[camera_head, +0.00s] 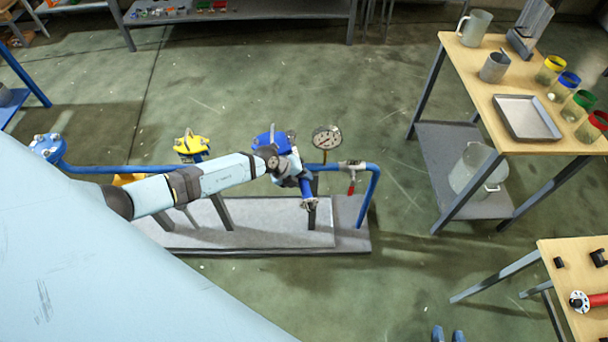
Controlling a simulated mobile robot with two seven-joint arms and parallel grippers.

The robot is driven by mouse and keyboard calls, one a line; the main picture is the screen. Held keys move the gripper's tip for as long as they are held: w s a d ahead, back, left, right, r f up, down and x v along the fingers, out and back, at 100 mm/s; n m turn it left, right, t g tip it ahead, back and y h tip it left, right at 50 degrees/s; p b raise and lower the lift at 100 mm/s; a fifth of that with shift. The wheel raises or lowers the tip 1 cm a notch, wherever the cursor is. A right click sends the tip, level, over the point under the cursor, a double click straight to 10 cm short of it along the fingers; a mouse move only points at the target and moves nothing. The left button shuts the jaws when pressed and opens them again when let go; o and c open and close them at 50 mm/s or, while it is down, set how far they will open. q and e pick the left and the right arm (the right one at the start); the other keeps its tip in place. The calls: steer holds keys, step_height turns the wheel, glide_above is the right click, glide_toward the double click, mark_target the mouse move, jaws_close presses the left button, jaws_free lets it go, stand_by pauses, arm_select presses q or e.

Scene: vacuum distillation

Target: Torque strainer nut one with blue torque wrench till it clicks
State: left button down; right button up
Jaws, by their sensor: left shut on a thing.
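My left arm reaches in from the left over the pipe rig, and my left gripper (308,199) is at its end, in front of the rig's right half. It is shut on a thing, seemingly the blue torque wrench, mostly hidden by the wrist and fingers. A blue-topped fitting (265,139) stands just behind the wrist. A blue flange with pale nuts (47,147) is at the far left of the rig. I cannot tell which nut is strainer nut one. My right gripper (447,335) shows two separated blue fingertips at the bottom edge, open and empty.
A yellow-topped fitting (190,145), a pressure gauge (326,138) and a red-handled valve (351,178) sit on the blue pipe line. A wooden table (470,85) with jars and a tray stands right. A red-handled tool (590,301) lies on a lower-right table. Floor between is clear.

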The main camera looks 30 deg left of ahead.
arm_select(q)
steer(key=shift+s+a+f+m+b, duration=0.15)
steer(key=shift+s+a+m+b, duration=0.25)
steer(key=shift+b, duration=0.3)
steer(key=shift+s+a+r+m+g+h+b, duration=0.2)
steer(key=shift+s+a+m+g+h+b, duration=0.3)
steer(key=shift+a+m+b, duration=0.35)
steer(key=shift+s, duration=0.1)
steer(key=a+b, duration=0.1)
steer(key=s+a+m+g+b, duration=0.1)
steer(key=a+b, duration=0.1)
steer(key=shift+s+m+h, duration=0.3)
steer(key=shift+m, duration=0.05)
